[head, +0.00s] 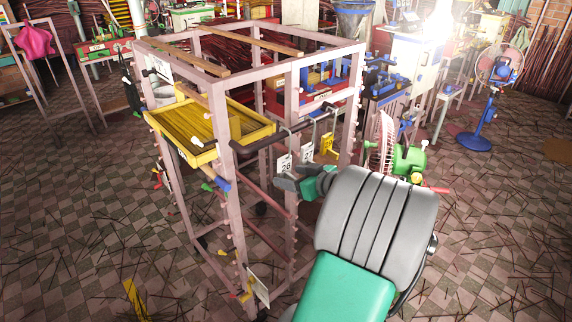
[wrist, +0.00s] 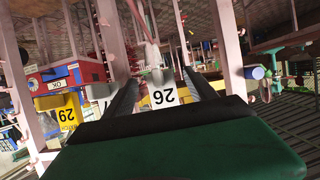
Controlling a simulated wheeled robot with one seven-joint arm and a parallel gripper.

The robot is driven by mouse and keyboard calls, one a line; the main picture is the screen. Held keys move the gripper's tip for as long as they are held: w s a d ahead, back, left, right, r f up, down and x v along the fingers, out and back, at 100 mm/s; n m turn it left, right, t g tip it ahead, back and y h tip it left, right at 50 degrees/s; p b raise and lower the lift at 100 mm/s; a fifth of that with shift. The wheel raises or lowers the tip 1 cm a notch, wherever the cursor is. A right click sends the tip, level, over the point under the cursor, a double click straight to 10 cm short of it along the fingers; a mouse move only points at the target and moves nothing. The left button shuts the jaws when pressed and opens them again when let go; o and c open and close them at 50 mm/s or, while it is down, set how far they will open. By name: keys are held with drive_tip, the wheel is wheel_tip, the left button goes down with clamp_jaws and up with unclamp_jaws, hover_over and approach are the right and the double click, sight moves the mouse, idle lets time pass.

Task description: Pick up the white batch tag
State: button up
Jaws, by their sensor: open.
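A white batch tag marked 26 (head: 285,163) hangs from a hook on the pink frame rack. In the wrist view the same white tag (wrist: 163,97) appears upside down, between my two dark fingers. My gripper (head: 287,181) is open, just below and beside the tag in the head view. It also shows in the wrist view (wrist: 163,80), with a gap on both sides of the tag. I cannot tell whether the fingers reach around the tag. A second white tag (head: 307,153) hangs just right of it, its number hard to read.
A yellow tray (head: 188,125) sits in the rack above left. Rack posts (head: 225,165) and a dark bar (head: 268,138) stand close to my gripper.

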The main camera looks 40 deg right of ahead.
drive_tip(key=shift+c, duration=0.5)
clamp_jaws()
